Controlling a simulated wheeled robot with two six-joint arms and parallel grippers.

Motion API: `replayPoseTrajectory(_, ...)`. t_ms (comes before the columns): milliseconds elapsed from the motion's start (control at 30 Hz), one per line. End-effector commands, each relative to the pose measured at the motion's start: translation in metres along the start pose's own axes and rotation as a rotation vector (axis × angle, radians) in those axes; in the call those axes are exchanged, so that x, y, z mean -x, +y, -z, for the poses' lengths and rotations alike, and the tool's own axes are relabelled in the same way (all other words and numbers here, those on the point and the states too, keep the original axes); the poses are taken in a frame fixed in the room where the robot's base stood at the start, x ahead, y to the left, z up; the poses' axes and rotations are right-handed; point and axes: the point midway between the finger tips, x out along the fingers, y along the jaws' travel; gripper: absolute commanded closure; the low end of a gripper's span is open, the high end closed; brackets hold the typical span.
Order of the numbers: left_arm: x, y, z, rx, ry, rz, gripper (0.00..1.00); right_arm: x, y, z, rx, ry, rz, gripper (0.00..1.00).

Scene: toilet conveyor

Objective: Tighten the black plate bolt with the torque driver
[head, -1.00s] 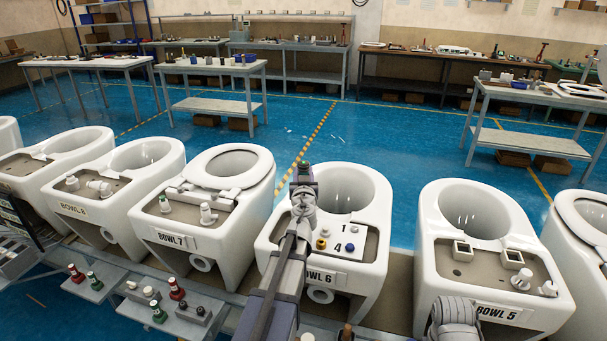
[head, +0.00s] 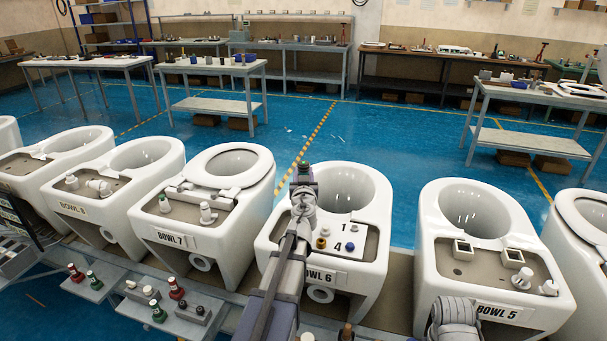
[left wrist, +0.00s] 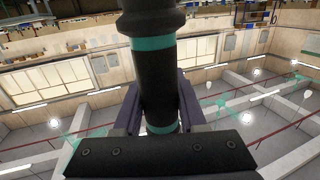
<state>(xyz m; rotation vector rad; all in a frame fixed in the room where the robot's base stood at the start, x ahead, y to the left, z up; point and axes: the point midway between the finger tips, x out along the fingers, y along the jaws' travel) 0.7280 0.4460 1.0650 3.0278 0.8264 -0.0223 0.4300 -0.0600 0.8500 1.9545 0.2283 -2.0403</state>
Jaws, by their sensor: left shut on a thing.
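My left gripper (head: 303,190) reaches in over the left part of Bowl 6 (head: 375,225). It is shut on the torque driver, a black cylinder with teal bands in the left wrist view (left wrist: 155,85). In the head view only the driver's small green-and-dark top (head: 304,168) shows above the gripper; its lower end is hidden. The white numbered plate (head: 337,240) lies on Bowl 6, with marks 1 and 4 visible. It carries a dark blue bolt (head: 350,247), a yellow bolt (head: 321,244) and a greyish bolt (head: 354,228). I cannot make out a clearly black bolt; my arm hides the plate's left side.
Bowl 7 (head: 170,237) stands to the left and Bowl 5 (head: 437,265) to the right, with narrow gaps between. Small shelves with red (head: 177,289) and green (head: 159,312) handled tools sit at the front left. Part of my right arm shows before Bowl 5.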

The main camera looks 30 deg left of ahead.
Motion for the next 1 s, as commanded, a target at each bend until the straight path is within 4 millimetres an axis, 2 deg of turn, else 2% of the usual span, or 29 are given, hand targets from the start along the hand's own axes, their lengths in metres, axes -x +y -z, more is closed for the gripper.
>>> replayPoseTrajectory(767,-0.0002,0.0000,-0.0112,0.000,0.000,0.000,1.00,-0.0111,-0.0011,0.0007,0.000,0.000,0.000,0.50)
replayPoseTrajectory(1000,-0.0001,0.0000,-0.0092,0.000,0.000,0.000,1.00,-0.0092,-0.0009,0.0006,0.000,0.000,0.000,0.50)
